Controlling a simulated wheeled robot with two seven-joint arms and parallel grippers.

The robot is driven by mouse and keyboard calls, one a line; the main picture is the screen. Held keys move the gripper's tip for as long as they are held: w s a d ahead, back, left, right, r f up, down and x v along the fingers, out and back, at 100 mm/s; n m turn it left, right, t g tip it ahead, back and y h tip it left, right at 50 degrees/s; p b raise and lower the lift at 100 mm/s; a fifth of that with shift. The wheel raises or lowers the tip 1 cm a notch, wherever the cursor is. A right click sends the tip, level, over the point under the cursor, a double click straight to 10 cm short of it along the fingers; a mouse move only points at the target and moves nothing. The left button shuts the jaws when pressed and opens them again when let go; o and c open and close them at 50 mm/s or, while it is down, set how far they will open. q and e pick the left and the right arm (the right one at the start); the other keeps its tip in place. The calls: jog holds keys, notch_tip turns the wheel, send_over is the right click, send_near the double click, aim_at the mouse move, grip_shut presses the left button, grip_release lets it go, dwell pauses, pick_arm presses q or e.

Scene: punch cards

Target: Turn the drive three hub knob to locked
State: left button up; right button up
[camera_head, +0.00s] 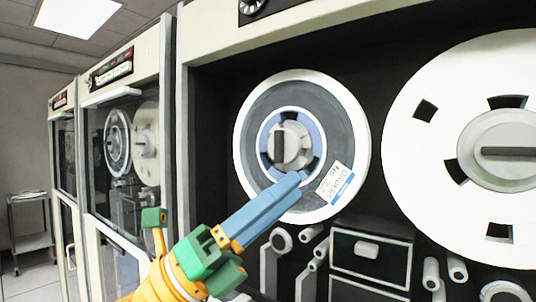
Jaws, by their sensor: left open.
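A tape reel (348,135) with a white rim and dark tape is mounted in the open drive. At its centre is a grey hub knob (294,146) in a blue ring, with a dark bar standing upright. A white label with a blue edge is on the reel's lower right. My left gripper (296,181), with blue fingers and green knuckles, is open and empty. Its fingertips point up and right and overlap the reel just below the knob in the picture. I cannot tell whether they touch the reel. My right gripper is not in view.
A larger white reel (428,154) at the right has a grey hub knob (500,136) with a level dark bar. Rollers and a dark box (371,251) are below. Other tape cabinets (122,150) and a metal cart (31,243) stand at the left.

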pick_arm(q)
jog(key=d+r+m+y, duration=0.1)
jog(key=d+m+y, duration=0.2)
jog(key=m+y, duration=0.1)
jog(key=n+t+y, duration=0.3)
jog(key=t+y, duration=0.4)
jog(key=y, duration=0.2)
send_near(276, 145)
jog(key=d, duration=0.1)
jog(key=p+x, duration=0.1)
jog(key=x, duration=0.1)
jog(key=p+x, duration=0.1)
jog(key=x, duration=0.2)
jog(key=p+x, duration=0.2)
jog(key=shift+w+a+r, duration=0.2)
jog(key=shift+w+r, duration=0.05)
jog(key=shift+w, duration=0.1)
jog(key=shift+w+d+f, duration=0.15)
jog(key=shift+w+d, duration=0.1)
jog(key=shift+w, duration=0.05)
jog(key=shift+s+a, duration=0.2)
jog(key=shift+s, duration=0.05)
jog(key=shift+w+d, duration=0.1)
grip_shut()
